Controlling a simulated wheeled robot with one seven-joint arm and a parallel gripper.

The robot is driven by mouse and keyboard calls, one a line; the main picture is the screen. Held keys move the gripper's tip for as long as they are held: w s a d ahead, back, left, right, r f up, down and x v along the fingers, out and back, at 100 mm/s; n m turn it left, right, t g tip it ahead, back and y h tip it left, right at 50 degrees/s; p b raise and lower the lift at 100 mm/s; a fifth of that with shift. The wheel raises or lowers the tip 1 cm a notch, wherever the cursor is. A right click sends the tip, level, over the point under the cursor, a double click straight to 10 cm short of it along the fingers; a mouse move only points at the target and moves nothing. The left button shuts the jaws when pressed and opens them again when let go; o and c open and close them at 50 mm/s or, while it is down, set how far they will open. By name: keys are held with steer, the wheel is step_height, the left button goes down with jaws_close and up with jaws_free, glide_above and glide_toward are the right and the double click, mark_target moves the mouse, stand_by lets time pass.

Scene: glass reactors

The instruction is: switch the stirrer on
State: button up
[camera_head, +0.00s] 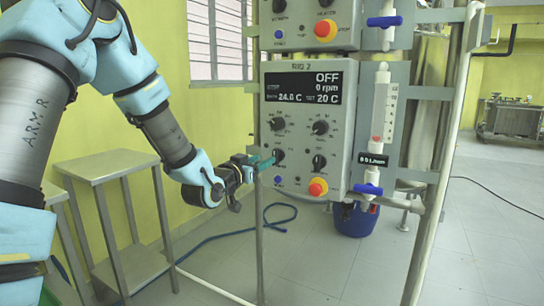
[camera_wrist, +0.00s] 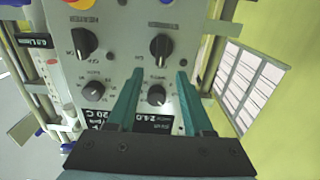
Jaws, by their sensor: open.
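The grey control box labelled RIG 2 (camera_head: 352,110) faces me in the head view. In the wrist view, which is upside down, the fingers (camera_wrist: 160,74) point at the same knob (camera_wrist: 161,47), which lies just past and between the tips. I cannot tell whether they touch it.
A red and yellow button (camera_head: 318,187) and a small blue button (camera_head: 278,179) sit low on the box. A second control box (camera_head: 308,22) is above. A valve column (camera_head: 380,110) with blue taps stands at right. A small table (camera_head: 106,166) is at left.

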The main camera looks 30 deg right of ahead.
mark_target(274, 154)
steer(key=x, duration=0.6)
steer(key=shift+w+d+p, duration=0.2)
steer(key=shift+d+p, duration=0.15)
steer(key=shift+p, duration=0.05)
jaws_close()
